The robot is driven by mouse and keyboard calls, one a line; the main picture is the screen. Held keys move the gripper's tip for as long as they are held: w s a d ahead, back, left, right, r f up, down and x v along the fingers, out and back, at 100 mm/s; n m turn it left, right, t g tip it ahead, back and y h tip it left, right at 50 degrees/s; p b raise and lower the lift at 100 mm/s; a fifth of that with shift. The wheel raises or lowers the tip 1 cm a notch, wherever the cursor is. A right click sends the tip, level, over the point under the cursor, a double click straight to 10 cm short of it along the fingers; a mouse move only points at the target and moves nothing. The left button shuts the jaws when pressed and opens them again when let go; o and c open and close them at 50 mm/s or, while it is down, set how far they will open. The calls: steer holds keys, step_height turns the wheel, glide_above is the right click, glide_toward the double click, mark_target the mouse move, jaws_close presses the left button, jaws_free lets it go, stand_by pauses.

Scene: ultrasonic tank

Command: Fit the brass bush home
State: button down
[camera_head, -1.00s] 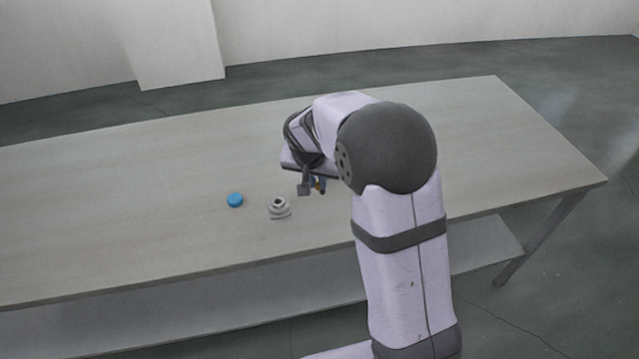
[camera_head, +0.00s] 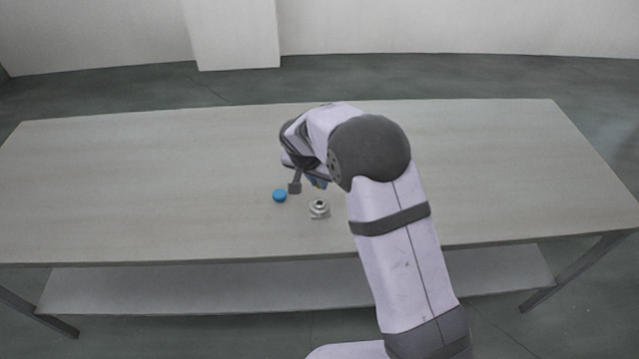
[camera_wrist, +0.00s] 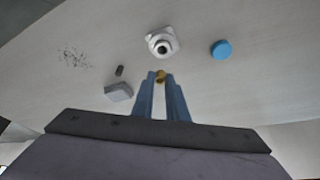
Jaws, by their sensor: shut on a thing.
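My gripper (camera_wrist: 161,80) shows two blue fingers in the wrist view, shut on the small brass bush (camera_wrist: 161,76) at their tips. A pale grey housing (camera_wrist: 163,41) with a dark round bore stands on the table just beyond the fingertips. The bush is apart from it and not over the bore in that view. In the head view the housing (camera_head: 319,210) stands near the table's front edge, and my gripper (camera_head: 318,184) is just behind it, partly hidden by my own arm. The bush cannot be made out clearly there.
A blue round disc (camera_wrist: 221,49) lies beside the housing; it also shows in the head view (camera_head: 279,196). In the wrist view a grey block (camera_wrist: 118,91) and a small dark piece (camera_wrist: 120,70) are left of the fingers. The table's left side (camera_head: 130,190) is clear.

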steer(key=shift+f, duration=0.1)
steer(key=shift+f+b, duration=1.4)
steer(key=shift+f, duration=1.7)
steer(key=shift+b, duration=0.35)
steer(key=shift+f+b, duration=0.4)
steer(key=shift+b, duration=0.25)
